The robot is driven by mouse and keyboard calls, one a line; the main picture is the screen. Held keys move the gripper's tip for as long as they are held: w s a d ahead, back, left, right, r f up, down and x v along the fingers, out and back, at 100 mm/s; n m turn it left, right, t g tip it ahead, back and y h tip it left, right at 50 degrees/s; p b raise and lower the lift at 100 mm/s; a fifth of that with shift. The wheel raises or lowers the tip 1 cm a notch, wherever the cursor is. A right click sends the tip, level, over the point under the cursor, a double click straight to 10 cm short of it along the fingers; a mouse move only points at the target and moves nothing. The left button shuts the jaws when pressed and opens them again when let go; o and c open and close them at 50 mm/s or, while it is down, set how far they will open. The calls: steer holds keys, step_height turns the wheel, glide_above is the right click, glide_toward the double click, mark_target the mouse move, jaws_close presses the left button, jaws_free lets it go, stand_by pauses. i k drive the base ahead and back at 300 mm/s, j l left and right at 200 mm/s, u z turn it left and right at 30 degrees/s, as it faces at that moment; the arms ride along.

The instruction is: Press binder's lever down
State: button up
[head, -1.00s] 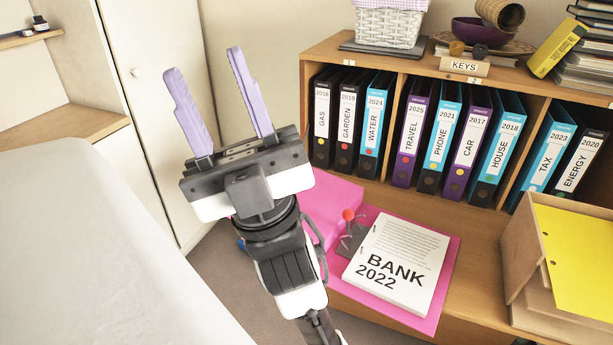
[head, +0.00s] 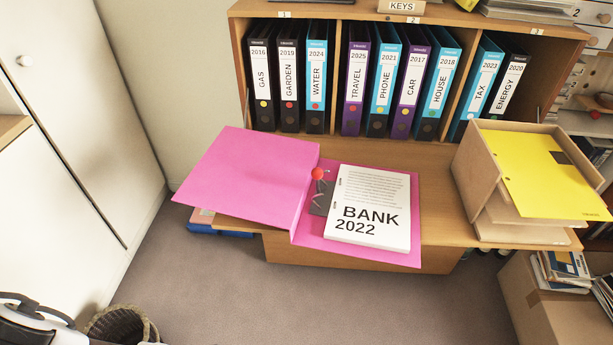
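A pink binder (head: 258,172) lies open on the wooden desk flap, its left cover spread flat past the flap's edge. A white paper stack (head: 370,212) marked "BANK 2022" lies on its right side. The binder's lever, with a red ball tip (head: 318,173), stands up from the dark metal mechanism (head: 320,198) at the left edge of the papers. Whether the rings are shut is too small to tell. My gripper is not in view now.
Upright binders (head: 385,80) fill the shelf behind. A wooden tray unit (head: 466,180) with yellow paper (head: 545,172) stands at the right. A wicker basket (head: 122,325) and a cardboard box (head: 545,300) stand low in front. The floor between them is clear.

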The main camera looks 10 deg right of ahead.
mark_target(317, 174)
steer(key=i+l+u, duration=0.2)
steer(key=l, duration=0.2)
steer(key=l+u, duration=0.2)
steer(key=l, duration=0.85)
